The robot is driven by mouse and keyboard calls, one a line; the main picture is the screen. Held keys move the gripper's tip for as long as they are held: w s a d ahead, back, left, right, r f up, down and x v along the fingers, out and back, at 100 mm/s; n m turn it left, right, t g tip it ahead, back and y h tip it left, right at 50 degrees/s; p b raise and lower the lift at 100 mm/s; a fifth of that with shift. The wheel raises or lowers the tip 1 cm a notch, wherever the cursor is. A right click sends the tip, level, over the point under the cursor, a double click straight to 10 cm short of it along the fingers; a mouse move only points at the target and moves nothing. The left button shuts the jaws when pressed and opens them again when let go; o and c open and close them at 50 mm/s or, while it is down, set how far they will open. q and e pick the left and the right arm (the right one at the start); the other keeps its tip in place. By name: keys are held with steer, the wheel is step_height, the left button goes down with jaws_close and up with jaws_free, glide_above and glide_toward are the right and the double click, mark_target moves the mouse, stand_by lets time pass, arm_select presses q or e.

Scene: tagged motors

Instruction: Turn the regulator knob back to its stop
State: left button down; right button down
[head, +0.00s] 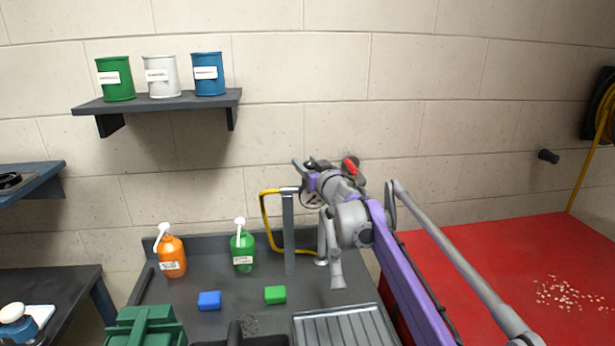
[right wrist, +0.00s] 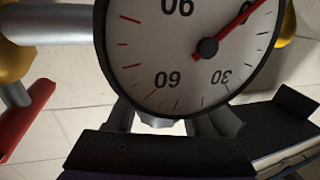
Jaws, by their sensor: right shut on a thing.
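The regulator's round white gauge (right wrist: 150,50) fills the upper right wrist view. Its numerals are upside down, and its red needle points to the upper right, past the 30 numeral. My right gripper (right wrist: 172,125) is just below the gauge, shut on the regulator knob, which is mostly hidden by the fingers and the gauge rim. In the head view my right gripper (head: 312,178) is at the regulator near the wall, where my wrist covers most of it. A red lever (head: 350,165) shows beside it, and also in the right wrist view (right wrist: 25,120). My left gripper is not in view.
A yellow hose (head: 265,220) hangs by a grey post (head: 289,235). On the dark bench are an orange bottle (head: 172,258), a green bottle (head: 243,250), a blue block (head: 209,300) and a green block (head: 275,294). A red table (head: 480,270) stands at the right.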

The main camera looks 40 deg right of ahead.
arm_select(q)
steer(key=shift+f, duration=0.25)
arm_select(e)
steer(key=shift+a+n+y, duration=0.2)
steer(key=shift+n+y, duration=0.6)
steer(key=shift+y, duration=0.45)
steer(key=shift+a+n+y, duration=0.2)
steer(key=shift+n+y, duration=0.6)
steer(key=shift+y, duration=0.5)
steer(key=shift+a+n+y, duration=0.2)
steer(key=shift+n+y, duration=0.6)
steer(key=shift+y, duration=0.45)
steer(key=shift+f, duration=0.1)
steer(key=shift+a, duration=0.1)
steer(key=shift+c, duration=1.4)
jaws_free()
steer(key=shift+s, duration=0.1)
